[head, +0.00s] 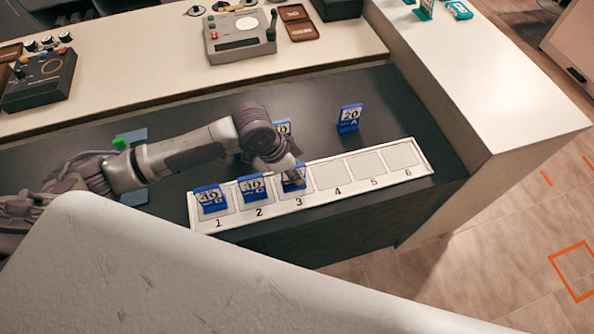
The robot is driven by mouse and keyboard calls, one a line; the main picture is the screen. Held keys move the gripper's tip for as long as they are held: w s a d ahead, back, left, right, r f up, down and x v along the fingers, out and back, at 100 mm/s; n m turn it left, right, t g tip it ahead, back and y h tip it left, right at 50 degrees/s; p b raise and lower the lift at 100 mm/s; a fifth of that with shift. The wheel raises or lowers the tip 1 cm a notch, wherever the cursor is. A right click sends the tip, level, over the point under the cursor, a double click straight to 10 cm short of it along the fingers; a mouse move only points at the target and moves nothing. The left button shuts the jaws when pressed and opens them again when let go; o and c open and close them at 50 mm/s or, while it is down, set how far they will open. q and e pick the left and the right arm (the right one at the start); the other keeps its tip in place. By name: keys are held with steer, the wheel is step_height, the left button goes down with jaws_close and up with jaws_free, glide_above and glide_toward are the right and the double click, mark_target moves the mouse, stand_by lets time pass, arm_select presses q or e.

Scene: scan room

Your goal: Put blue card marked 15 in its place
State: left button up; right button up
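A white strip (320,203) with slots numbered 1 to 6 lies on the dark desk. Blue cards stand in slot 1 (211,199) and slot 2 (252,187). A third blue card (293,184) is at slot 3, partly hidden by my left gripper (291,172), which reaches down over it. I cannot tell if the fingers are closed on it. Slots 4 to 6 are empty. A blue card marked 20 (349,118) stands behind the strip, and another blue card (283,128) is partly hidden behind my arm. I cannot read a 15 on any card. My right gripper is not in view.
A grey device (240,35) and a dark control box (40,80) stand on the raised white counter (160,50). A small green object (119,143) is beside my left arm. A white surface fills the foreground. The desk right of the 20 card is clear.

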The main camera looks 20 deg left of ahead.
arm_select(q)
steer(key=v, duration=1.1)
steer(key=shift+f, duration=0.1)
steer(key=shift+s, duration=0.1)
